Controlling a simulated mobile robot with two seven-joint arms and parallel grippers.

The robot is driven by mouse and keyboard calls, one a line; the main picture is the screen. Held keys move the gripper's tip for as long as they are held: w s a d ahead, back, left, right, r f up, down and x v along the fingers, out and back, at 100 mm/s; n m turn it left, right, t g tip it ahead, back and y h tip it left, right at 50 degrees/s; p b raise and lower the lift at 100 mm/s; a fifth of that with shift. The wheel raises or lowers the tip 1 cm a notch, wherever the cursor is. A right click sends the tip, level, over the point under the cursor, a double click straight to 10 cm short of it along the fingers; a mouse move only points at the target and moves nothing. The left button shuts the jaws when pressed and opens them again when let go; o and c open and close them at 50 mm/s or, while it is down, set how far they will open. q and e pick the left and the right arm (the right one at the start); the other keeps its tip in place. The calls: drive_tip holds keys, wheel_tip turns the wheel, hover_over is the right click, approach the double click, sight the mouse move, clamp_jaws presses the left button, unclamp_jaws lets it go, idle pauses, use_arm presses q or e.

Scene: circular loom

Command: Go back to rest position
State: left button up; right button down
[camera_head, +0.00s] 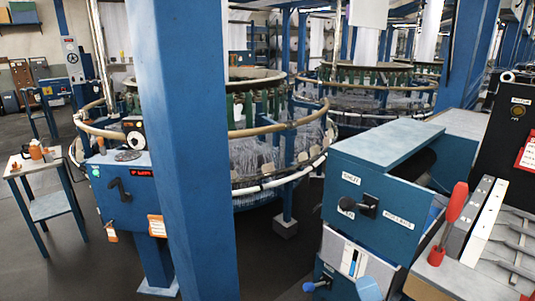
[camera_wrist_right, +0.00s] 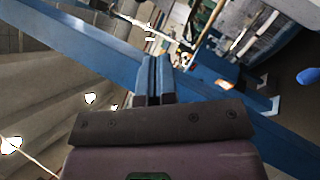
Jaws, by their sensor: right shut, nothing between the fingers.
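My right gripper (camera_wrist_right: 156,62) shows in the right wrist view, with its two blue fingers side by side, shut and empty. Behind the fingers a long blue beam (camera_wrist_right: 75,38) crosses the picture at a slant, and no contact with it is visible. In the head view a pale blue part (camera_head: 368,289) pokes in at the bottom edge; I cannot tell for sure whether it is my right gripper. My left gripper is not in view.
A blue pillar (camera_head: 182,130) stands in front of the circular loom (camera_head: 270,160). A blue cabinet with a black knob (camera_head: 369,206) is at right, beside a bench with a red-handled tool (camera_head: 452,215). A small side table (camera_head: 52,206) stands left, with open floor around it.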

drive_tip(key=s+d+f+m+g+h, duration=0.25)
drive_tip(key=f+m, duration=0.35)
drive_tip(key=m, duration=0.4)
drive_tip(key=s+d+f+m+g+h, duration=0.1)
drive_tip(key=d+f+m+g+h, duration=0.15)
drive_tip(key=f+m, duration=0.6)
drive_tip(key=s+d+f+m+g, duration=0.2)
drive_tip(key=s+f+m+g, duration=0.4)
drive_tip(key=s+f, duration=0.4)
drive_tip(key=s, duration=0.4)
drive_tip(key=shift+f+y, duration=0.2)
drive_tip(key=shift+y, duration=0.1)
